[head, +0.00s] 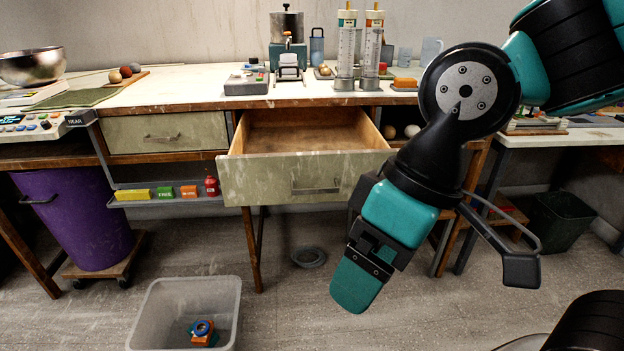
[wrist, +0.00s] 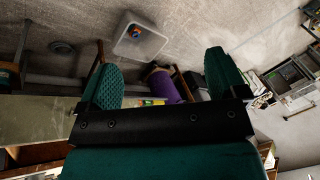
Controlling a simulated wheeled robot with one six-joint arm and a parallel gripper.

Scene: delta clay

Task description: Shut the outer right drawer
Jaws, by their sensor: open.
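The open drawer (head: 262,180) is pulled well out of the workbench, showing a bare wooden inside. Its pale green front has a metal bar handle (head: 316,188). My gripper (head: 357,283) hangs in front of the drawer's right end in the head view, pointing down and left, and overlaps the front's right edge there. I cannot tell whether it touches the drawer. In the wrist view the two green fingers stand wide apart with nothing between them (wrist: 163,85). A pale green panel (wrist: 35,120), likely the drawer front, shows at the left of the wrist view.
A shut drawer (head: 165,132) is on the left. A purple bin (head: 75,215) stands on a dolly, and a clear bin (head: 185,310) sits on the floor. Glassware and instruments crowd the benchtop (head: 190,90).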

